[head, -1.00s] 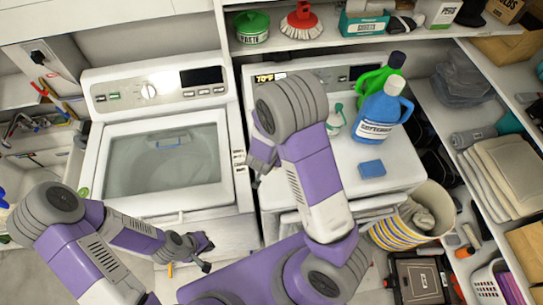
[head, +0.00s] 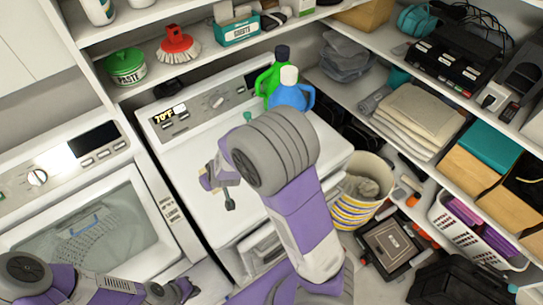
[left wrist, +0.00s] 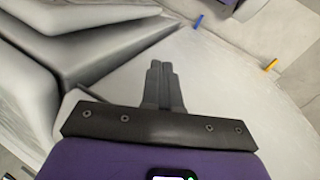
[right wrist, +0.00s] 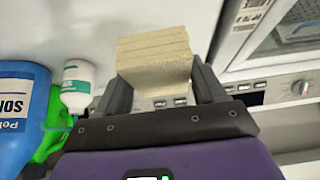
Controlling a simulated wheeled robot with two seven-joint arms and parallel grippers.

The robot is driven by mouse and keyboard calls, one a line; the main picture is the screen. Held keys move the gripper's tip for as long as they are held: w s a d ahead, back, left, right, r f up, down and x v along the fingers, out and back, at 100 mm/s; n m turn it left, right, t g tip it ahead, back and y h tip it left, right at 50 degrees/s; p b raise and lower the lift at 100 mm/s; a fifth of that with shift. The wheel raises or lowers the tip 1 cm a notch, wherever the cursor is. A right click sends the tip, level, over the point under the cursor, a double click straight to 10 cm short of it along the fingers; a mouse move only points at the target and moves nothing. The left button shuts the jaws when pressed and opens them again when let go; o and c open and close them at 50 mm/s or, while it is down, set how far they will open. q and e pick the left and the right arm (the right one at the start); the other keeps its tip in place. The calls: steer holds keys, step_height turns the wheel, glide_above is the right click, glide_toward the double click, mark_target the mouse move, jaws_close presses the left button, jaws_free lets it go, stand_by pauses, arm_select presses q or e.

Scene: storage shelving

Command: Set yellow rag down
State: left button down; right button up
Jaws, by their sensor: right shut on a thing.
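The yellow rag (right wrist: 153,58) is a pale yellow folded stack between the fingers of my right gripper (right wrist: 160,90) in the right wrist view. That gripper is shut on it. In the head view the right gripper (head: 222,182) is over the white top of the right machine (head: 190,145), with a small bit of the rag (head: 205,183) showing beside it. I cannot tell whether the rag touches the top. My left gripper (left wrist: 161,85) has its fingers together and empty. It also shows low in front of the left machine in the head view (head: 185,290).
Blue (head: 291,92) and green (head: 265,78) bottles stand at the machine's back right. A white bottle (right wrist: 77,85) stands near the rag in the right wrist view. A striped basket (head: 355,205) stands right of the machine. Shelves (head: 330,75) line the right side.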

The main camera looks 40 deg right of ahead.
steer(key=shift+d+f, duration=0.1)
steer(key=shift+f, duration=0.1)
steer(key=b, duration=0.3)
glide_above(222, 197)
step_height(222, 197, down, 6)
steer(key=shift+r, duration=0.2)
step_height(222, 197, down, 3)
steer(key=shift+s+b, duration=0.15)
steer(key=shift+b, duration=0.45)
steer(key=shift+f, duration=0.45)
